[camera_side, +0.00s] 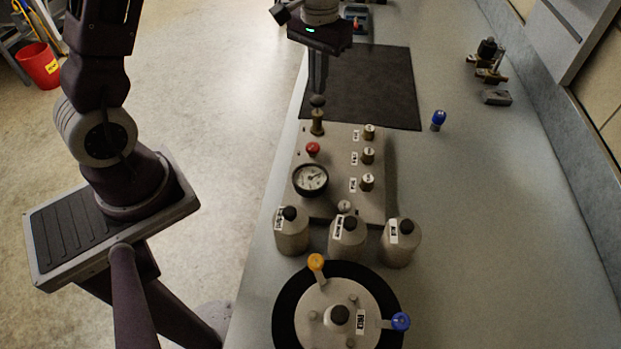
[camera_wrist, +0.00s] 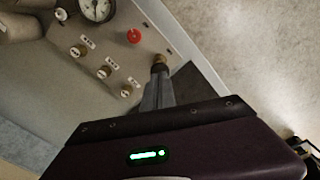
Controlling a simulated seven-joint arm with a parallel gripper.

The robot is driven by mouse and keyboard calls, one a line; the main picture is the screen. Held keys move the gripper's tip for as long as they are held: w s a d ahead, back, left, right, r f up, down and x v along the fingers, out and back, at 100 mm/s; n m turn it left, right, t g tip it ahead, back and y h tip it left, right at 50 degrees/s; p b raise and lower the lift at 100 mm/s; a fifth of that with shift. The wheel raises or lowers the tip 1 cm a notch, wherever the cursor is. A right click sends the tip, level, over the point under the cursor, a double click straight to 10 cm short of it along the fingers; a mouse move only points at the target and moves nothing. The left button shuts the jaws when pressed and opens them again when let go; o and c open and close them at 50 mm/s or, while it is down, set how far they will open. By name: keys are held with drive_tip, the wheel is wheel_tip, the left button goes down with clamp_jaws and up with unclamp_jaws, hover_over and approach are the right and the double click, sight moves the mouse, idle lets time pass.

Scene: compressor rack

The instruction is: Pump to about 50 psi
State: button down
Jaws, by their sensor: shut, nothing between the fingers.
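The rack panel (camera_side: 338,150) carries a round dial gauge (camera_side: 310,179), a red button (camera_side: 313,149) and an olive-brass pump post (camera_side: 317,123) with a dark round knob (camera_side: 317,100). The gauge's needle is too small to read exactly. My gripper (camera_side: 318,92) is shut and empty, pointing down right over the knob; its fingertips touch it or are very close. In the wrist view the fingers (camera_wrist: 160,88) end at the brass post (camera_wrist: 159,62) and partly hide it. That view also shows the red button (camera_wrist: 134,36) and part of the gauge (camera_wrist: 97,8).
Three brass knobs (camera_side: 368,156) line the panel's right side. Several grey canisters (camera_side: 291,236) and a round dark-rimmed vessel (camera_side: 338,318) with orange and blue handles stand in front. A black mat (camera_side: 370,85) lies behind. The bench's right side is mostly clear.

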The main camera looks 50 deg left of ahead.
sight(317, 99)
drive_tip(key=shift+f, duration=1.95)
drive_tip(key=shift+r, duration=1.95)
drive_tip(key=shift+f, duration=0.15)
drive_tip(key=shift+r, duration=2.65)
